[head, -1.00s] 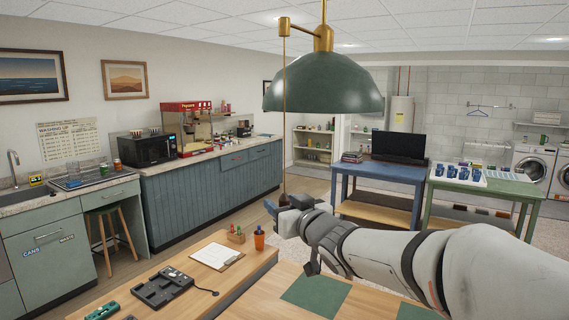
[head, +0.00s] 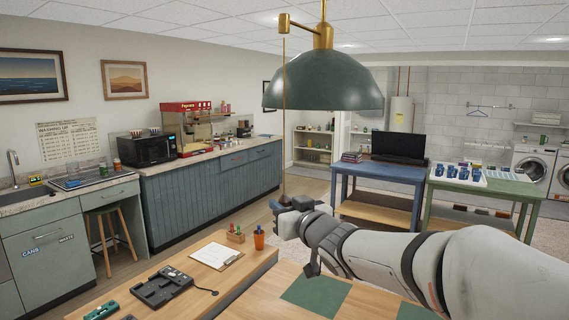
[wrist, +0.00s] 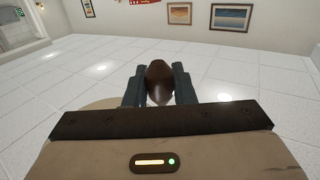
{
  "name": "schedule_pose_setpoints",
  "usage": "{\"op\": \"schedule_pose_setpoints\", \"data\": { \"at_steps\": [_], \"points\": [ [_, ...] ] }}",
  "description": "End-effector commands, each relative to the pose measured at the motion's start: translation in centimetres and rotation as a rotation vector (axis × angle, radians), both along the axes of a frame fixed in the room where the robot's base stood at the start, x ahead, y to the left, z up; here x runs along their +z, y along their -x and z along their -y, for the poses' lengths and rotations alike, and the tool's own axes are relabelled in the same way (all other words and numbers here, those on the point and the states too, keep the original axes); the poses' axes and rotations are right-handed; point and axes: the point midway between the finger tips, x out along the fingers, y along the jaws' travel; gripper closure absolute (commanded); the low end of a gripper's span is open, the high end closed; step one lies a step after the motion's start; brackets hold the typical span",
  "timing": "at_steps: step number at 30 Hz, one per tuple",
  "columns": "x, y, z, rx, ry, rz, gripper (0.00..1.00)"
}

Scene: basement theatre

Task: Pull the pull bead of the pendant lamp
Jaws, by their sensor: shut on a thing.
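The pendant lamp (head: 322,84) has a dark green dome shade and brass fittings, and hangs at the top centre of the head view. A thin pull cord (head: 284,145) drops straight down from its side arm, past the left edge of the shade. The brown pull bead (wrist: 158,76) sits between the two dark fingers of my gripper (wrist: 159,88) in the wrist view. My gripper is shut on it. In the head view my gripper (head: 283,205) is at the cord's lower end, well below the shade; the bead is too small there to make out clearly.
A wooden table (head: 255,292) lies below my arm, with a clipboard (head: 217,256), an orange cup (head: 259,238) and a black device (head: 165,289). A blue table (head: 378,171) and a green table (head: 480,187) stand behind the arm. The air around the cord is clear.

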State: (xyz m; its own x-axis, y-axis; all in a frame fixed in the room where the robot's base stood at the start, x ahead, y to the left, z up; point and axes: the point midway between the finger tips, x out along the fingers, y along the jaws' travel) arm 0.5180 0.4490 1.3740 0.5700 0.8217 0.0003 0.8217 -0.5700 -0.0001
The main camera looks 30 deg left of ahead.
Motion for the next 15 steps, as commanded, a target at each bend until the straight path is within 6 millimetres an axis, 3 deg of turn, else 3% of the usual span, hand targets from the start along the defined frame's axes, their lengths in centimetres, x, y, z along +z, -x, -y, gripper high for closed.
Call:
{"op": "schedule_pose_setpoints", "data": {
  "at_steps": [9,15],
  "points": [
    [-1.2,0.03,-0.03,0.001,0.001,-0.001,0.88],
    [-0.77,0.04,-0.04,0.001,0.001,-0.001,0.88]
  ]
}}
